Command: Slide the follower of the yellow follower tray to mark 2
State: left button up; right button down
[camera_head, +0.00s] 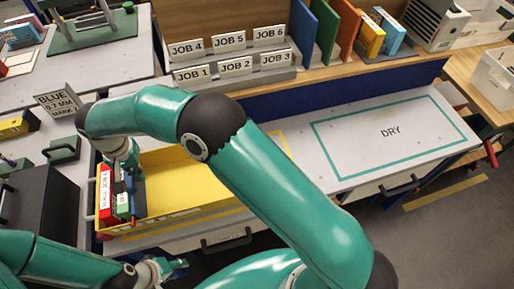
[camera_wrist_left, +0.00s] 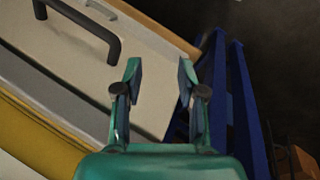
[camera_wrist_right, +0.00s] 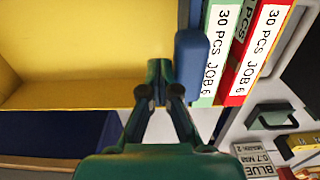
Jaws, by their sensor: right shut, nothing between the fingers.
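The yellow follower tray (camera_head: 190,180) lies on the bench at centre left in the head view, and its yellow floor fills the upper left of the right wrist view (camera_wrist_right: 80,50). A red and a green pack (camera_head: 112,195) stand at its left end, labelled "30 PCS JOB 6" in the right wrist view. The blue follower (camera_wrist_right: 189,70) stands beside the green pack. My right gripper (camera_wrist_right: 160,70) is shut and empty, its tips close beside the follower on the tray's open side; contact is unclear. My left gripper (camera_wrist_left: 160,80) is open and empty, low near the bench front (camera_head: 172,268).
A sign reading "BLUE 0.7 MM MARK 2" (camera_head: 58,102) stands behind the tray. Job holders (camera_head: 235,67) stand along the back. The outlined DRY area (camera_head: 390,130) at the right is bare. A drawer handle (camera_wrist_left: 90,25) is near my left gripper.

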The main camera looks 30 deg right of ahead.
jog(key=shift+w+a+p, duration=0.15)
jog(key=shift+a+p, duration=0.2)
jog(key=shift+a, duration=0.3)
dwell(0.4)
jog(key=shift+d, duration=0.25)
jog(key=shift+d+b, duration=0.4)
jog(key=shift+b, duration=0.05)
notch_tip(320, 180, up, 8)
jog(key=p, duration=0.5)
jog(key=shift+p, duration=0.3)
dwell(0.4)
